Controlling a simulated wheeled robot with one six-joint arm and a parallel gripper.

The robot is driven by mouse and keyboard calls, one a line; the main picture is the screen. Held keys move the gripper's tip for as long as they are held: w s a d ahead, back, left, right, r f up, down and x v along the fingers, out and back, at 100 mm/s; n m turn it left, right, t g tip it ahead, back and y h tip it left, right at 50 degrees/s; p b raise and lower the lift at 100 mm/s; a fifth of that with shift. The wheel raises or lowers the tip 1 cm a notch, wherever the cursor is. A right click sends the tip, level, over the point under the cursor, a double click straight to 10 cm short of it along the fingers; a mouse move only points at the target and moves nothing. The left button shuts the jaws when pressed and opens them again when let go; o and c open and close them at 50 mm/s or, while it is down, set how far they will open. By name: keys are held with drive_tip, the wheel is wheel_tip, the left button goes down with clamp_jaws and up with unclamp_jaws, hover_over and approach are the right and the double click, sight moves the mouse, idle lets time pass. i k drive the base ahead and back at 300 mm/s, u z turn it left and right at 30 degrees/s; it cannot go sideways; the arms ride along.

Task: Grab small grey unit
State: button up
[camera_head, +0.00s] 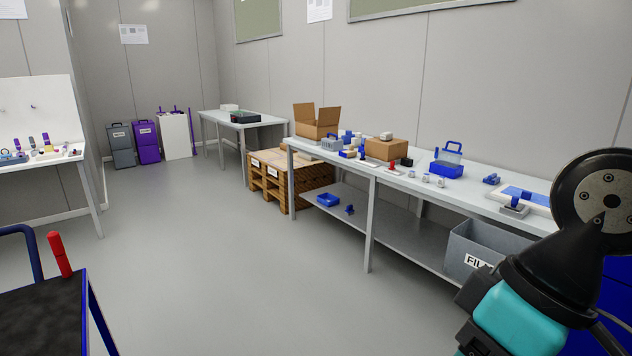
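Several things could be the small grey unit. A grey unit (121,146) with a white label stands on the floor at the far left, beside a purple one. On the right workbench lie small grey-white pieces (426,178) near its front edge. A small grey and blue item (515,207) lies further right on the bench. I cannot tell which one is meant. My arm fills the lower right, far from the floor unit and nearer the bench. My gripper's fingers are not in view.
The right workbench (470,183) carries boxes and blue parts, with a grey bin (470,254) below. A pallet stack (270,180) stands at its far end. A white table (80,155) is at left. A dark cart (40,315) is at lower left. The middle floor is clear.

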sight(332, 144)
drive_tip(key=u, duration=0.3)
drive_tip(key=i, duration=4.25)
drive_tip(key=z, duration=0.25)
drive_tip(key=i, duration=1.5)
drive_tip(key=z, duration=0.15)
